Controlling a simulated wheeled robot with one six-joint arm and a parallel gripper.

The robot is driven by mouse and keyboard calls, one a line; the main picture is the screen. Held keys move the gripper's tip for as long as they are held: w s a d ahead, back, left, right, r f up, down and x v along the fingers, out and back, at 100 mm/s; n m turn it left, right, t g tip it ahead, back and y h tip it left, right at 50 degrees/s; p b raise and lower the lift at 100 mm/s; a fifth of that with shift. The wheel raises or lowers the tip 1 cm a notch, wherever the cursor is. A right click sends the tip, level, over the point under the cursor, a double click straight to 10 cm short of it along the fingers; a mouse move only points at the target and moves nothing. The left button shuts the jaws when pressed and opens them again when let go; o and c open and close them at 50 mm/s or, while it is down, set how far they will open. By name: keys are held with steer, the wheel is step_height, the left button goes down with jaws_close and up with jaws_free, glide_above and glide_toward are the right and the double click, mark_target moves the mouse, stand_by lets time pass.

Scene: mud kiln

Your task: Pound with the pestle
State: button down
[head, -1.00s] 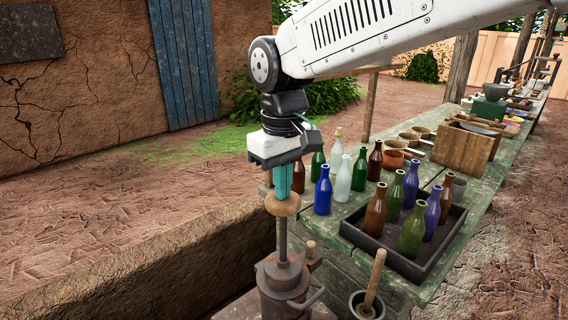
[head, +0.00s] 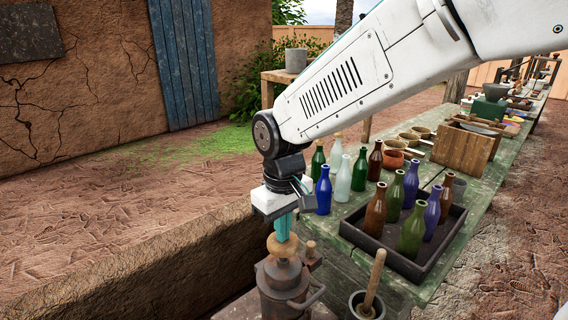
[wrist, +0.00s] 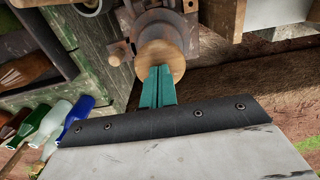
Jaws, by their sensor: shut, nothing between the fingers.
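A wooden pestle (head: 374,280) leans in a small dark mortar (head: 356,302) at the bottom of the head view, beside the green bench. My gripper (head: 283,237) is away to the left of it, pointing down with its teal fingers shut and empty. The fingertips are at the round wooden knob (head: 283,246) on top of a rusty metal vessel (head: 285,285), and seem to touch it. In the wrist view the shut fingers (wrist: 157,70) meet the wooden knob (wrist: 160,58). The pestle does not clearly show there.
A dark tray (head: 440,255) with several coloured bottles stands on the green bench (head: 480,215), with more bottles behind it. A wooden box (head: 455,155) and bowls are farther back. A low mud wall (head: 150,270) runs along the left. Open ground lies beyond.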

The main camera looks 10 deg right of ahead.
step_height(320, 180, up, 19)
stand_by(0.7)
stand_by(0.3)
step_height(320, 180, up, 5)
steer(key=shift+f, duration=0.1)
stand_by(0.4)
steer(key=s+d+f+m, duration=0.3)
steer(key=s+d+f, duration=0.5)
steer(key=s+d, duration=0.1)
steer(key=s+d+f+m+t, duration=0.1)
steer(key=s+d+f+m, duration=0.2)
steer(key=s+d+f, duration=0.5)
steer(key=s+d, duration=0.2)
steer(key=d, duration=0.1)
steer(key=shift+s+d+f+m, duration=0.25)
steer(key=shift+d+m, duration=0.15)
